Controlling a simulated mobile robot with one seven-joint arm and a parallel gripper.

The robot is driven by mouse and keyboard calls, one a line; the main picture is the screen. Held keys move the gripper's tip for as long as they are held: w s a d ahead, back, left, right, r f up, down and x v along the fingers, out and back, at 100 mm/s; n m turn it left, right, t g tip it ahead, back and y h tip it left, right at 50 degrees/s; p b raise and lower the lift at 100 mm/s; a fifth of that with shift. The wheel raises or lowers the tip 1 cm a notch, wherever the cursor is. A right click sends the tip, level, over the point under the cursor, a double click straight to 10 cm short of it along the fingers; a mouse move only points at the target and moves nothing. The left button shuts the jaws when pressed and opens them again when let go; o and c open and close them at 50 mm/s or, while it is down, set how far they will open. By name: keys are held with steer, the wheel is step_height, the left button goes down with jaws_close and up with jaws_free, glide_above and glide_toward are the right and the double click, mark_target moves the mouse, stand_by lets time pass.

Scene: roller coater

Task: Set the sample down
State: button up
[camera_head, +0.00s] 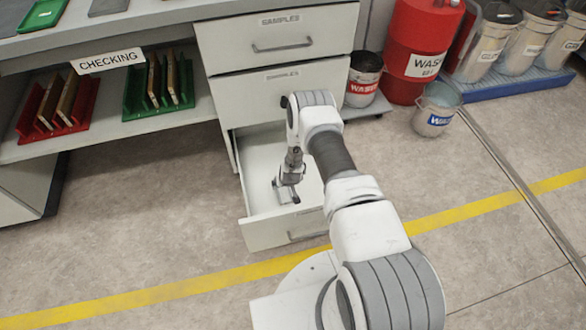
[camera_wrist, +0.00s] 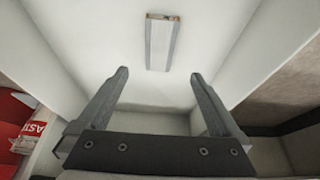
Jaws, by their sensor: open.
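The sample, a narrow pale grey-white panel with a brown wood-like end (camera_wrist: 161,42), lies flat on the floor of the open drawer in the wrist view. My gripper (camera_wrist: 159,73) is open, with its two fingers apart and nothing between them. The sample shows beyond the fingertips, apart from them. In the head view my gripper (camera_head: 286,191) points down inside the open bottom drawer (camera_head: 268,234); I cannot make out the sample there.
The drawer's walls stand close on both sides. Two shut drawers labelled SAMPLES (camera_head: 280,35) are above. A shelf with a CHECKING sign (camera_head: 110,60) holds red (camera_head: 28,112) and green racks (camera_head: 132,100) at left. A red waste drum (camera_head: 412,50) and buckets stand at right.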

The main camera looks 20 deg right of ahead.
steer(key=w+a+r, duration=0.1)
steer(key=w+r, duration=0.2)
steer(key=r, duration=1.5)
steer(key=w+r, duration=0.3)
steer(key=r, duration=1.4)
steer(key=s+r+t, duration=0.1)
steer(key=s+r, duration=0.8)
steer(key=r, duration=0.4)
steer(key=s+r, duration=0.9)
steer(key=r, duration=0.4)
steer(key=s+r, duration=0.2)
steer(key=s, duration=0.7)
steer(key=s+d+r, duration=0.1)
steer(key=s+r, duration=0.1)
steer(key=s, duration=0.8)
steer(key=shift+r, duration=0.15)
